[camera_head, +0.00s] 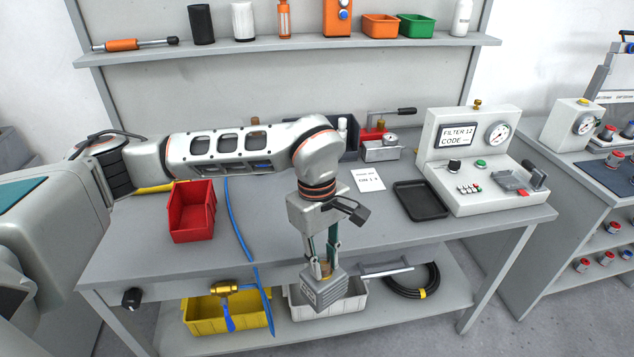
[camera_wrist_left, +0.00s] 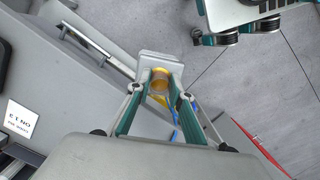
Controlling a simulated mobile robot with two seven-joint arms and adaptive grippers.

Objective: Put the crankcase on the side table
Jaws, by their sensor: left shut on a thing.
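The crankcase (camera_head: 324,291) is a small grey block with a brass-coloured round part at its top. My left gripper (camera_head: 323,262) points down and is shut on it. It hangs in the air by the front edge of the workbench (camera_head: 270,262), over the lower shelf in the picture. In the left wrist view the crankcase (camera_wrist_left: 159,60) sits between the fingertips, with the brass-coloured ring showing. My right gripper is not in view. I cannot tell which surface is the side table; a separate grey bench (camera_head: 560,192) stands at the right.
The workbench holds a red bin (camera_head: 192,211), a black tray (camera_head: 420,200) and a gauge tester (camera_head: 468,160). A drawer handle (camera_head: 387,270) sticks out near the crankcase. Yellow (camera_head: 205,317) and white bins (camera_head: 345,302) stand on the lower shelf. A blue hose (camera_head: 237,220) hangs over the edge.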

